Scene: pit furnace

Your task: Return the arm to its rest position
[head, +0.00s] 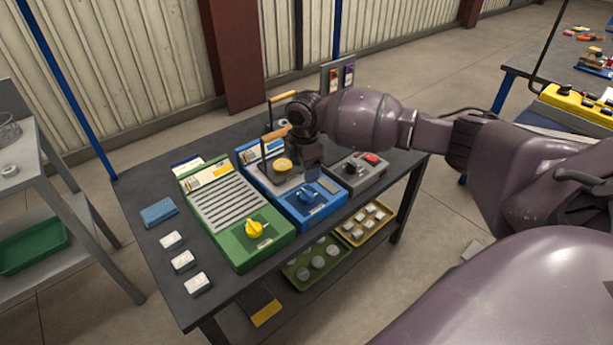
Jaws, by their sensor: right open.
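My right arm (365,118) reaches in from the right, bent over the dark workbench (148,190). Its right gripper (309,174) points down above the blue device (325,212), close to its blue knob (307,193). The fingers are small and partly hidden, but they are open, with nothing visible held. It is too small to tell whether the fingertips touch the device. A round yellowish piece (282,165) sits on the device left of the gripper. My left gripper is not in view.
A green device (208,220) with a yellow knob stands left of the blue one, and a grey box (368,177) with a red button stands right. Wooden-handled tools (275,133) rise behind. White blocks (183,261) and a blue block (159,212) lie at the bench's left.

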